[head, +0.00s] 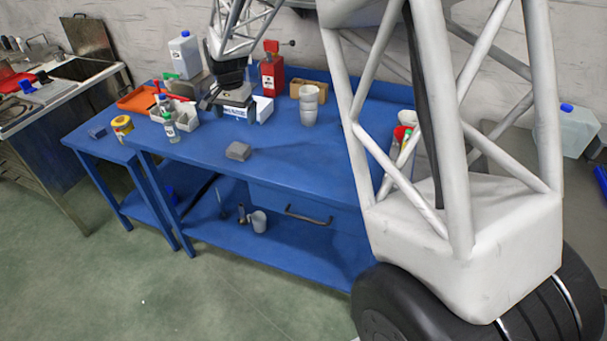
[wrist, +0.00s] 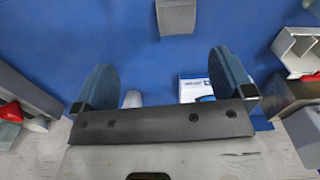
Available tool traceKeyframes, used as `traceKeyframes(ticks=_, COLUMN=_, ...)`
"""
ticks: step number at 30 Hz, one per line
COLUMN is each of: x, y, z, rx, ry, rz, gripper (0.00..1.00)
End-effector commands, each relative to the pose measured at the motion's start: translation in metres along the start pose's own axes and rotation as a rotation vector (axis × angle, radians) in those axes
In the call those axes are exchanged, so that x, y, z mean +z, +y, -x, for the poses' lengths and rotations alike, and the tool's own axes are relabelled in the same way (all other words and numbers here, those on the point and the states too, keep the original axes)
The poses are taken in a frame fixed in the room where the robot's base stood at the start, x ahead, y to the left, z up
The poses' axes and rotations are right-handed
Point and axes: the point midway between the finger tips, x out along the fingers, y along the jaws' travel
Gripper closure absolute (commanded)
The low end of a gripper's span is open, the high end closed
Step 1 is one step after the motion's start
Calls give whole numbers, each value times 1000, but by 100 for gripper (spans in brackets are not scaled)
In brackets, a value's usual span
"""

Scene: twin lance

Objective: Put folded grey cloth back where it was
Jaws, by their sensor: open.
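The folded grey cloth (head: 238,151) lies flat near the front edge of the blue bench. In the wrist view a grey folded piece (wrist: 176,17), which looks like this cloth, shows at the top edge, partly cut off. My gripper (head: 230,99) is above the back left part of the bench, behind the cloth and apart from it.
A white box with blue print (head: 235,113) stands close by my gripper. A red container (head: 272,75), stacked cups (head: 309,105) and a light tray (head: 182,118) with small bottles surround that area. The bench around and right of the cloth is clear.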

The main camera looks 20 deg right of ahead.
Motion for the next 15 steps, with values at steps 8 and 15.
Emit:
traceKeyframes(ticks=8, x=46, y=52, z=54, rx=-24, ry=31, rz=115, gripper=1)
traceKeyframes(ticks=15, x=92, y=100, z=89, rx=-40, ry=59, rz=221, gripper=1)
